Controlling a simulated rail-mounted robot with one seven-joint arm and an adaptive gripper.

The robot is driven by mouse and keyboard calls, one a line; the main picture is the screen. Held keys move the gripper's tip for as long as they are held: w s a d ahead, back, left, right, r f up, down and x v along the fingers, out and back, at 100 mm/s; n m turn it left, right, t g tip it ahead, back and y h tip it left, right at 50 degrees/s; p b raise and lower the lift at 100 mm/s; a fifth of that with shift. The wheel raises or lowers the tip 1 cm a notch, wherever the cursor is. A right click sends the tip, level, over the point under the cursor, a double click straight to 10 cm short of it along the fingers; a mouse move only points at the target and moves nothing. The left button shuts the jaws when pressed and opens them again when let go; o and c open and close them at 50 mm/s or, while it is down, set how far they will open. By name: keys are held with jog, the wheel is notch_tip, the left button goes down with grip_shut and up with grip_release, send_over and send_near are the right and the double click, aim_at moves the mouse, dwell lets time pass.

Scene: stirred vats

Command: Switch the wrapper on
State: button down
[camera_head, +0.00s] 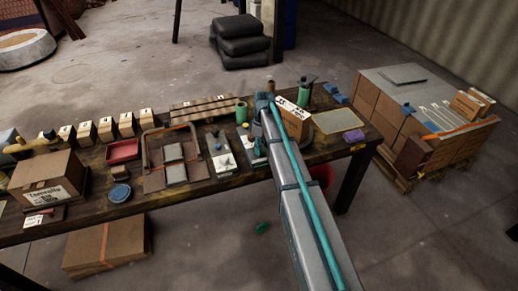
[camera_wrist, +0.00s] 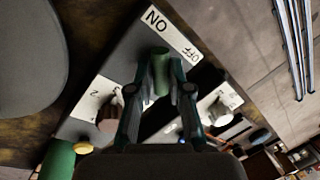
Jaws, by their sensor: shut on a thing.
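In the wrist view a grey switch box (camera_wrist: 128,48) carries a white label (camera_wrist: 172,30), upside down, with ON towards the left and OFF towards the right. A green lever grip (camera_wrist: 160,68) stands in front of this label. My gripper (camera_wrist: 160,88) has its fingers on both sides of the green grip and is shut on it. The lever's base is hidden by the fingers, and I cannot tell which label it points at. In the head view my gripper (camera_head: 262,103) is at the middle of the workbench, and my arm hides part of the box.
White-labelled plates with a brown knob (camera_wrist: 108,118) and a pale knob (camera_wrist: 218,112) flank my fingers. A green cylinder (camera_wrist: 58,160) is at lower left.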

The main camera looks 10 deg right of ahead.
jog(key=c, duration=1.1)
grip_release()
jog(key=shift+r, duration=0.15)
jog(key=r, duration=0.3)
jog(key=w+d+r, duration=0.1)
jog(key=r, duration=0.3)
jog(key=w+r, duration=0.1)
jog(key=r, duration=0.3)
jog(key=shift+d+r, duration=0.2)
jog(key=shift+r, duration=0.05)
